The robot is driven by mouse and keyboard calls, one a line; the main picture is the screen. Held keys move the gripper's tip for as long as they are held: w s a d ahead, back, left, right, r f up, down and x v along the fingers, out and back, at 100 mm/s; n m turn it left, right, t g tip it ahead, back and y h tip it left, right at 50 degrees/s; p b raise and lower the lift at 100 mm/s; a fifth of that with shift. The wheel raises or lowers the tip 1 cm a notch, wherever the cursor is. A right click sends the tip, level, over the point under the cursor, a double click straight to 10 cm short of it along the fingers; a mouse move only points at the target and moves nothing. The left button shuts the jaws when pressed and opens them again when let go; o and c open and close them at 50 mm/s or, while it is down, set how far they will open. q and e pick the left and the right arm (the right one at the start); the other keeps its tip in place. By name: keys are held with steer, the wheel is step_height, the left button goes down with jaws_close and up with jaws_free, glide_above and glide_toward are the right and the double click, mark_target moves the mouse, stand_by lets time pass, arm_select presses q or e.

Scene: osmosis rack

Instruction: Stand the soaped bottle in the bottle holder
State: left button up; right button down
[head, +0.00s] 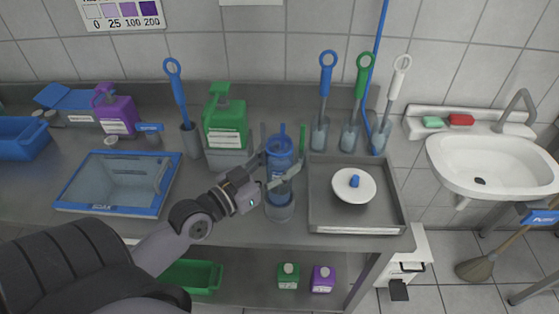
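A clear blue bottle (280,148) with a blue top stands upright near the front middle of the steel counter. Its lower part is at a grey, see-through cup-like holder (280,208), and it looks to be in or directly above it. My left gripper (282,152) reaches in from the lower left, with one finger on each side of the bottle. I cannot tell whether the fingers press on the bottle or stand slightly apart from it. Soap on the bottle is too small to make out. My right gripper is not in view.
A grey tray (355,229) with a white round lid (343,187) is close on the right. A green canister (226,124) and a brush in a cup (190,139) stand behind left. A blue-rimmed basin (118,210) lies left. Several brushes stand in cups at the back right.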

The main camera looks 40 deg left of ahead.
mark_target(270, 180)
arm_select(q)
steer(key=shift+f, duration=0.55)
steer(key=shift+f+b, duration=1)
steer(key=shift+f, duration=0.05)
steer(key=shift+f+b, duration=0.4)
steer(key=shift+f, duration=0.5)
steer(key=o, duration=1.2)
steer(key=shift+o, duration=0.6)
